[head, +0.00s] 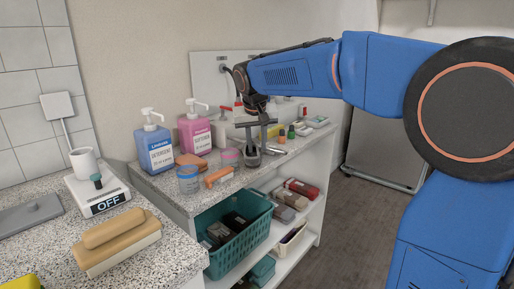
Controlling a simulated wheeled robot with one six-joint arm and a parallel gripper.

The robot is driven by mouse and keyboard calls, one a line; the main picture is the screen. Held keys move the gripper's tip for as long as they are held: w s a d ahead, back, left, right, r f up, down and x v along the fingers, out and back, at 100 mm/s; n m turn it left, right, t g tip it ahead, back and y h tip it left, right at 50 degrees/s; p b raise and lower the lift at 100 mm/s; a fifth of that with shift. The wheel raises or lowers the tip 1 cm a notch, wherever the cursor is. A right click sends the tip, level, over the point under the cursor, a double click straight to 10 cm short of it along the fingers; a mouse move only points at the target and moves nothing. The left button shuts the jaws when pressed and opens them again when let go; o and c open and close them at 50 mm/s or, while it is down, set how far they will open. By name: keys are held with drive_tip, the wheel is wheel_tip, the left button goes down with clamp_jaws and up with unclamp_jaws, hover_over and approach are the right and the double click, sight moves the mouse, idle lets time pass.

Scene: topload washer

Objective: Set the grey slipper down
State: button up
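My gripper (256,145) points down over the back part of the speckled counter (222,187), at the end of my blue arm. A small grey thing with a dark opening, which looks like the grey slipper (252,159), is at its fingertips. It is too small to tell whether the fingers are closed on it or whether it touches the counter.
A blue detergent bottle (155,150) and a pink softener bottle (196,132) stand by the wall. Small items crowd the counter to the right. A teal basket (238,238) and several packages sit on shelves below.

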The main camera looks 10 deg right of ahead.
drive_tip(key=v, duration=1.1)
drive_tip(key=s+d+f, duration=0.4)
drive_tip(key=s+f, duration=0.1)
drive_tip(key=s, duration=0.4)
drive_tip(key=s+d+f, duration=0.4)
drive_tip(key=s, duration=0.4)
drive_tip(key=s+d+f, duration=0.1)
drive_tip(key=s+f, duration=0.7)
drive_tip(key=s+d+f+n+y, duration=0.1)
drive_tip(key=s+d+f, duration=0.1)
drive_tip(key=s+f, duration=0.6)
drive_tip(key=shift+s+d+f, duration=0.15)
drive_tip(key=shift+s+d, duration=0.1)
drive_tip(key=shift+s, duration=0.55)
drive_tip(key=shift+o, duration=0.4)
